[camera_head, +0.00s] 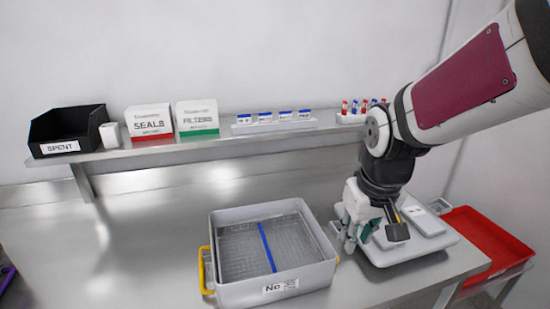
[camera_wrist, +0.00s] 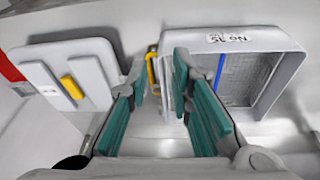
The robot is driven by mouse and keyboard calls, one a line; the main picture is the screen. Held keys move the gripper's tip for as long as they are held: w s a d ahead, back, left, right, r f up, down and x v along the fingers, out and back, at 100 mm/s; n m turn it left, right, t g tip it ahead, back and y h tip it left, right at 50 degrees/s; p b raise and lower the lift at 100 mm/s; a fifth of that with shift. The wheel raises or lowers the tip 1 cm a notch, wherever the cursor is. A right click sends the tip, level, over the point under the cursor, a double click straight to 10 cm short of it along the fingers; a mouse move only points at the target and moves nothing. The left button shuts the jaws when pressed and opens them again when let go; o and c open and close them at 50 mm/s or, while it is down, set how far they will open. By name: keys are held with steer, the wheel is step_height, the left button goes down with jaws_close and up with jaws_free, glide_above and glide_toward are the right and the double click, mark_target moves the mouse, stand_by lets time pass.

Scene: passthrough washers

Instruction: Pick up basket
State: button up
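The basket is a light grey rectangular tub (camera_head: 275,291) with a "No" label, a mesh-like inside and a blue divider (camera_head: 267,247). It sits on the steel counter. A yellow handle (camera_head: 206,270) is on its left side; another yellow handle (camera_wrist: 152,72) shows on the side near my gripper in the wrist view. My gripper (camera_head: 351,236) is at the tub's right side. In the wrist view, its teal fingers (camera_wrist: 158,72) are spread apart, with that handle seen between the fingertips. I cannot tell whether they touch it. Nothing is held.
A white device (camera_head: 430,243) with a yellow part (camera_wrist: 71,87) stands right of the tub, close to my gripper. A red tray (camera_head: 490,238) is farther right. A shelf behind holds a black SPENT bin (camera_head: 66,128), SEALS and FILTERS boxes and vials.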

steer(key=w+a+f+g+y+p, duration=0.1)
steer(key=w+a+f+y, duration=0.2)
steer(key=w+a+f, duration=0.35)
steer(key=y, duration=0.4)
glide_toward(268, 248)
steer(key=shift+t, duration=0.3)
steer(key=x, duration=0.3)
steer(key=s+x, duration=0.1)
steer(key=x, duration=0.1)
steer(key=shift+w+d+f+p, duration=0.1)
steer(key=shift+f+p, duration=0.2)
steer(key=shift+f, duration=0.1)
steer(key=shift+w+p+x, duration=0.15)
steer(key=shift+x, duration=1.2)
steer(key=shift+w+p+x, duration=0.1)
steer(key=shift+p+x, duration=0.05)
steer(key=shift+x, duration=1.2)
steer(key=shift+r, duration=0.15)
jaws_close()
